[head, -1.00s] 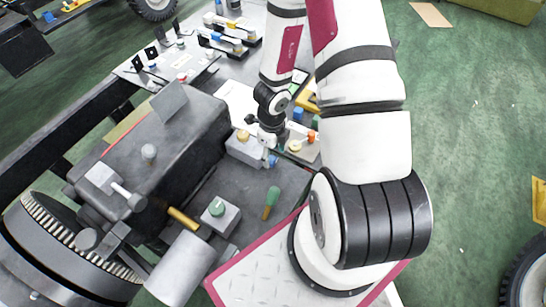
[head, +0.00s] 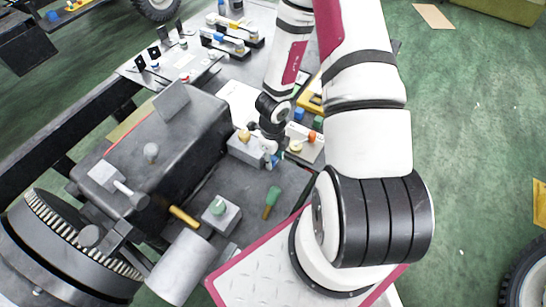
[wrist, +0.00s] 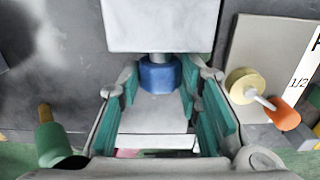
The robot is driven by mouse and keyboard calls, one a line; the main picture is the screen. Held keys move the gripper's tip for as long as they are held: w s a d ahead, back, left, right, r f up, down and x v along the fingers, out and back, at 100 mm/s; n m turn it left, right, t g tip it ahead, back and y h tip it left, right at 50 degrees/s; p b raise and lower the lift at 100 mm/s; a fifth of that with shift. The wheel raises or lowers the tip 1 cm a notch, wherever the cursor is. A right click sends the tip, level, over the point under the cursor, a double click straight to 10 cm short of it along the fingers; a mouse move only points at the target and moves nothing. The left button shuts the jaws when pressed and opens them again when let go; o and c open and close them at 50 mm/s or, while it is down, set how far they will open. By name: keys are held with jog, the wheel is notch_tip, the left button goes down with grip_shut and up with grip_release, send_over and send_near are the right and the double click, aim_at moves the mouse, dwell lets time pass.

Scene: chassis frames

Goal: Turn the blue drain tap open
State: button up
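The blue drain tap (wrist: 158,75) is a short blue cylinder on a thin stem below a grey block (wrist: 160,25) in the wrist view. My gripper (wrist: 160,92) is open, with its teal-padded fingers on either side of the tap. Gaps seem to show between the pads and the tap; I cannot tell if either touches. In the head view the tap (head: 274,162) is a small blue spot by the grey block (head: 245,152) with a yellow knob, and my gripper (head: 269,148) hides part of it.
A green-handled tool (head: 272,200) and a box with a green knob (head: 220,213) are nearby. A plate with yellow and orange knobs (head: 302,145) lies to the right. A large dark housing (head: 160,140) stands to the left.

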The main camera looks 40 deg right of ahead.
jog(key=shift+s+a+r+h+p, duration=0.15)
jog(key=shift+h+p, duration=0.15)
jog(key=shift+p, duration=0.35)
jog(key=p, duration=0.1)
jog(key=h+p, duration=0.1)
jog(key=p, duration=0.1)
jog(key=shift+s+a+t, duration=0.15)
jog(key=shift+s+t, duration=0.1)
jog(key=shift+t, duration=0.15)
jog(key=h+p, duration=0.1)
jog(key=p, duration=0.1)
jog(key=t+h+p, duration=0.1)
jog(key=h+p, duration=0.1)
jog(key=shift+s+a, duration=0.1)
jog(key=shift+a, duration=0.15)
jog(key=h+p, duration=0.1)
jog(key=t+h, duration=0.1)
jog(key=shift+a+f+h+p, duration=0.15)
jog(key=shift+f+h+p, duration=0.2)
jog(key=shift+h+p, duration=0.05)
jog(key=shift+f+t+h, duration=0.15)
jog(key=shift+t+h, duration=0.25)
jog(key=shift+h, duration=0.5)
jog(key=shift+f+t+h, duration=0.15)
jog(key=shift+t+h, duration=0.25)
jog(key=shift+h, duration=0.5)
jog(key=o, duration=1.1)
jog(key=shift+o, duration=0.2)
jog(key=shift+a, duration=0.15)
